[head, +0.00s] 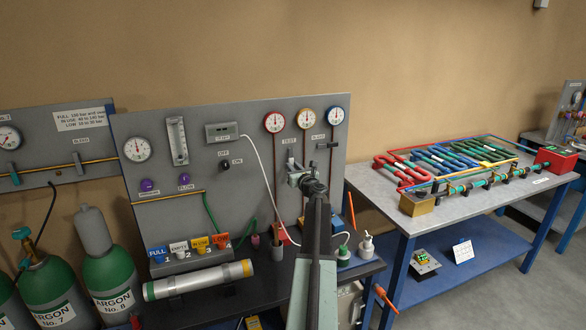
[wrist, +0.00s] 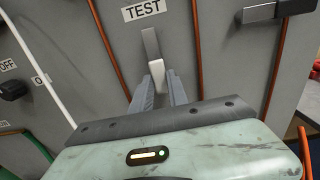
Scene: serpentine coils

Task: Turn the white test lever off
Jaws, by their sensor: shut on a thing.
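The white test lever (wrist: 151,45) shows in the wrist view just below the TEST label (wrist: 144,9) on the grey panel. Its upper part is grey and its lower end is pale, pointing down between my fingers. My gripper (wrist: 159,84) is shut on the lower end of the lever. In the head view my gripper (head: 297,174) is at the panel, below the three round gauges, and my arm and gripper hide most of the lever.
A dark handle (wrist: 270,11) sits right of the lever. A black knob (wrist: 12,90) is at the left, near the OFF label (wrist: 7,66). Orange tubes and a white cable run down the panel. A table with coloured coils (head: 445,157) stands at the right.

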